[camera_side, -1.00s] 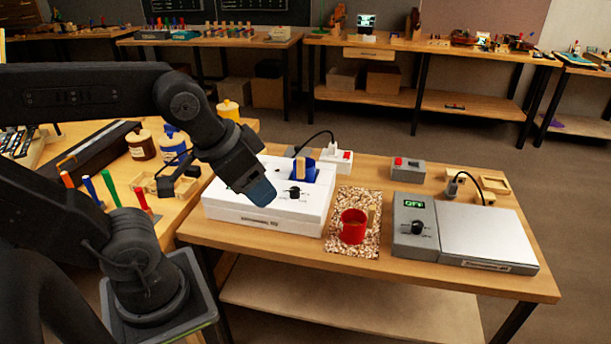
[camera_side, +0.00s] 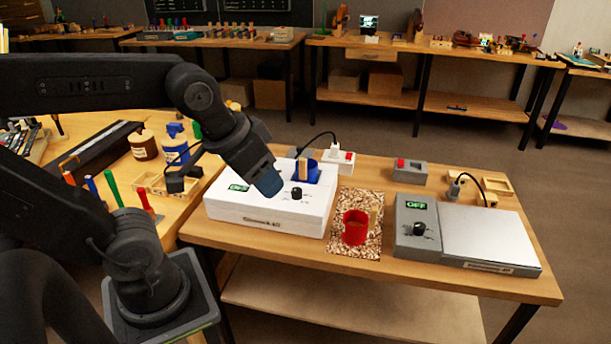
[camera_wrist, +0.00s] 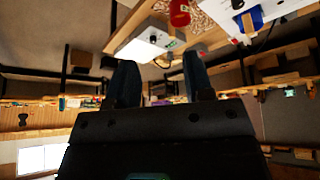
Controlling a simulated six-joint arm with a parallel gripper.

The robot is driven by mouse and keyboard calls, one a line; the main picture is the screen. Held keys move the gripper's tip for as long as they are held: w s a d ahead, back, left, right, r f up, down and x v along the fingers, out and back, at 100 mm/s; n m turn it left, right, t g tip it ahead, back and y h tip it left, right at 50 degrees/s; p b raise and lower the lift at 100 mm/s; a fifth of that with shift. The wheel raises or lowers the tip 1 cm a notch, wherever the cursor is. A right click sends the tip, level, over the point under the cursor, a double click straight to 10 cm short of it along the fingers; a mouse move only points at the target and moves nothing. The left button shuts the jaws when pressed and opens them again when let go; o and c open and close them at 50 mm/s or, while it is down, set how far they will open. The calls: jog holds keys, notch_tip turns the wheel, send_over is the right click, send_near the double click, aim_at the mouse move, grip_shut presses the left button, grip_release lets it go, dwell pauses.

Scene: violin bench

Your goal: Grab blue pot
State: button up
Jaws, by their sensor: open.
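The blue pot (camera_side: 308,178) with a light wooden handle sits on the white heater box (camera_side: 262,222), near its back right. It also shows upright-side-down at the top right of the wrist view (camera_wrist: 251,18). My gripper (camera_side: 269,185) is above the box, left of the pot and apart from it. In the wrist view its two blue-tipped fingers (camera_wrist: 160,78) are spread, with nothing held between them.
A red pot (camera_side: 355,228) stands on a speckled mat right of the box. A grey hotplate (camera_side: 490,238) is further right. A power strip with a cable (camera_side: 340,160) lies behind the blue pot.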

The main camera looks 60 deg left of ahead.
jog(key=w+a+r+n+g, duration=0.25)
jog(key=w+a+n, duration=0.45)
jog(key=w+n, duration=0.35)
jog(key=n+g, duration=0.3)
jog(key=n, duration=1.2)
send_over(303, 159)
notch_tip(303, 159, down, 7)
notch_tip(303, 159, down, 8)
jog(key=shift+w+f, duration=0.1)
jog(key=shift+a+f, duration=0.1)
jog(key=shift+f, duration=2.85)
grip_shut()
